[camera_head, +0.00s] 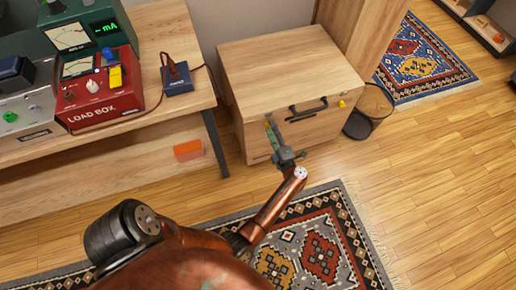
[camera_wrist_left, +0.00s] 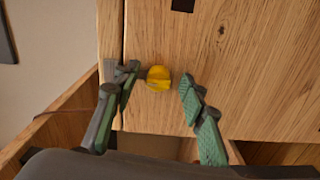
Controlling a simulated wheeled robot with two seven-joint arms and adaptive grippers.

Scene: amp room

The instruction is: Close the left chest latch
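The wooden chest (camera_head: 285,65) stands on the floor with its lid down. A black handle (camera_head: 306,109) is on its front, with a yellow right latch (camera_head: 342,103) beside it. My left gripper (camera_head: 272,126) is at the left part of the chest front, over the left latch. In the left wrist view, the yellow left latch (camera_wrist_left: 158,80) sits close to a straight seam in the wood. The open fingers of my left gripper (camera_wrist_left: 160,76) are on either side of it, with a gap on both sides. My right gripper is not in view.
A wooden bench (camera_head: 180,40) with a red load box (camera_head: 97,85) and a blue device (camera_head: 178,80) stands left of the chest. A round bin (camera_head: 369,110) stands close to its right side. A patterned rug (camera_head: 320,245) lies in front; the floor at right is clear.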

